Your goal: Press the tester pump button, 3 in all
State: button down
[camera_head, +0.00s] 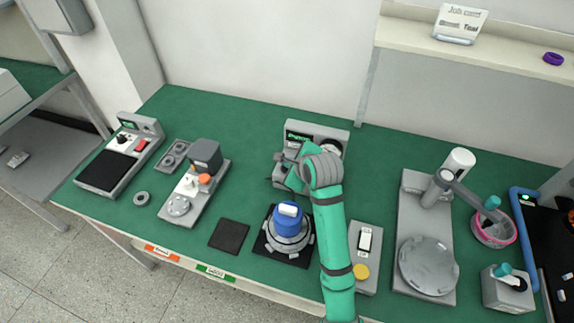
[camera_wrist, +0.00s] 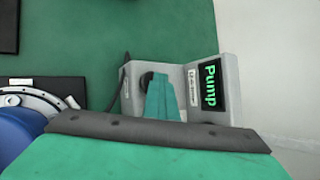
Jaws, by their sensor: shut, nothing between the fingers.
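The grey tester (camera_head: 333,136) stands at the back middle of the green table, its front partly hidden by my arm. It also shows in the wrist view (camera_wrist: 205,65), where its screen (camera_wrist: 210,87) reads "Pump" in green. A dark round button (camera_wrist: 147,79) is on its sloped grey face, partly covered by my fingers. My gripper (camera_wrist: 161,80) is shut and empty, its teal fingertips at the button. Whether they touch or press it I cannot tell. In the head view my gripper (camera_head: 294,178) is over the tester's front.
A blue-topped hub motor (camera_head: 288,222) sits on a dark mat in front of the tester. A grey switch box (camera_head: 365,243) with a yellow button is right of my arm. A grey press stand (camera_head: 410,215) is further right.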

jog(key=shift+w+a+r, duration=0.1)
jog(key=shift+w+r, duration=0.05)
jog(key=shift+r, duration=0.95)
jog(key=shift+a, duration=0.15)
jog(key=shift+d+r, duration=0.15)
jog(key=shift+r, duration=0.65)
jog(key=shift+d+r, duration=0.1)
jog(key=shift+r, duration=0.65)
jog(key=shift+a+r, duration=0.15)
jog(key=shift+r, duration=0.85)
